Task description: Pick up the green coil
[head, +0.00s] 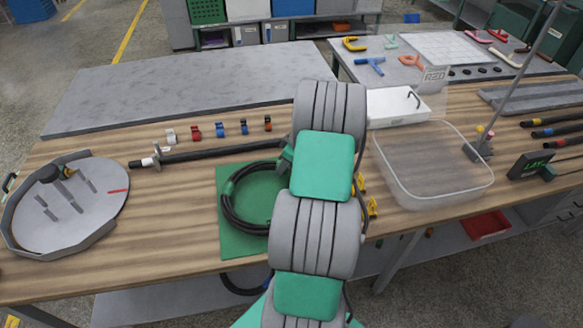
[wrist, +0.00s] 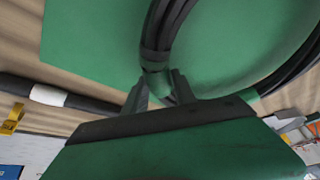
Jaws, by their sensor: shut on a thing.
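The green coil (head: 236,216) is a ring of black hose with green bands. It lies on a green mat (head: 232,241) on the wooden table, and my arm hides its right side in the head view. In the wrist view the coil's hose (wrist: 170,28) runs down to a green band between my fingers. My gripper (wrist: 158,88) is shut on the coil at that band. The mat also fills much of the wrist view (wrist: 90,45). In the head view my arm mostly hides my gripper.
A straight black hose (head: 215,151) lies behind the mat, with several coloured clips (head: 220,130) beyond it. A round grey tray (head: 95,215) stands left. A clear bin (head: 440,195) and a thin stand (head: 480,150) are right. The wood between tray and mat is clear.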

